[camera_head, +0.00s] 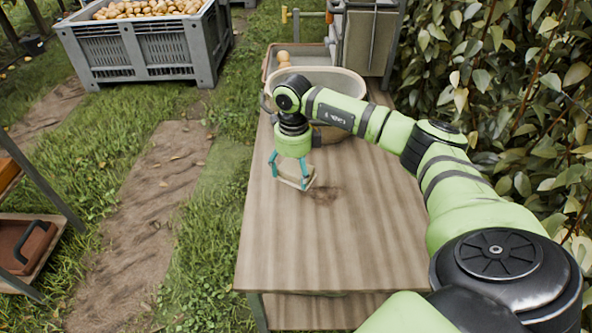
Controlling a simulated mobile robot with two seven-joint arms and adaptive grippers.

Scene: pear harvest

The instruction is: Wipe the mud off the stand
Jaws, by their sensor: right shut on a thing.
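The stand (310,245) is a wooden table with a striped grain top and a shelf below. A dark brown mud patch (324,194) lies on its top, near the middle. My right gripper (292,178) is shut on a small light-coloured block or pad (296,183), whose exact kind I cannot tell. The pad is at or just above the table top, just left of the mud patch. My left gripper is not in the view.
A round basket (345,82) stands at the stand's far end, partly behind my right arm. Behind it is a tray (308,55) with pears (284,58). A grey crate (150,48) full of pears stands at the upper left. Leafy bushes (530,90) border the right side.

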